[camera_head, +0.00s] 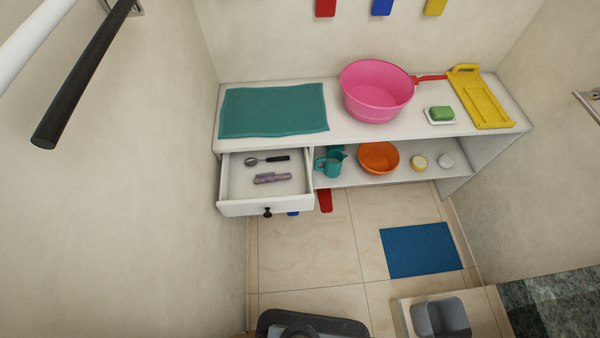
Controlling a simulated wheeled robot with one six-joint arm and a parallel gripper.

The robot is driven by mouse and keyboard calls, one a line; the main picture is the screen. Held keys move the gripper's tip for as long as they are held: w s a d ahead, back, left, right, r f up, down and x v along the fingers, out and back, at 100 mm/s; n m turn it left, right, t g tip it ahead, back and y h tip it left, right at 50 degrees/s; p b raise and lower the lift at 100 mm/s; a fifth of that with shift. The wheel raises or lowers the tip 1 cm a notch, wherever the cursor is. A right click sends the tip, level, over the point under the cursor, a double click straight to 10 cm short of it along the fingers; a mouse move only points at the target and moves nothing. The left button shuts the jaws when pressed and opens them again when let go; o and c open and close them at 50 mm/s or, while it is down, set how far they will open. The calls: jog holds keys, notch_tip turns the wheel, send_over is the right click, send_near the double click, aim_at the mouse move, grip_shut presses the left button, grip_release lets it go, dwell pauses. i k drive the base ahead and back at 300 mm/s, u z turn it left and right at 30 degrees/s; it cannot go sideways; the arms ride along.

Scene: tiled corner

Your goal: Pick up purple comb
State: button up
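The purple comb (272,178) lies in the open drawer (229,182) at the left of the white shelf unit. It lies roughly crosswise, in front of a spoon with a dark handle (268,160). The two look apart. No fingers of my gripper show in this view, so I cannot see where it is or what it holds.
A teal towel (275,108) and a pink basin (376,97) are on the unit's top. A teal jug (330,163) and an orange bowl (379,158) stand on the lower shelf. A blue mat (421,250) lies on otherwise mostly clear floor.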

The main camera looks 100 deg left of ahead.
aim_at(284, 176)
jog(key=z, duration=0.35)
jog(key=i, duration=0.45)
jog(key=u, duration=4.15)
jog(key=k, duration=0.5)
jog(key=u, duration=0.1)
jog(key=i, duration=0.45)
jog(key=z, duration=4)
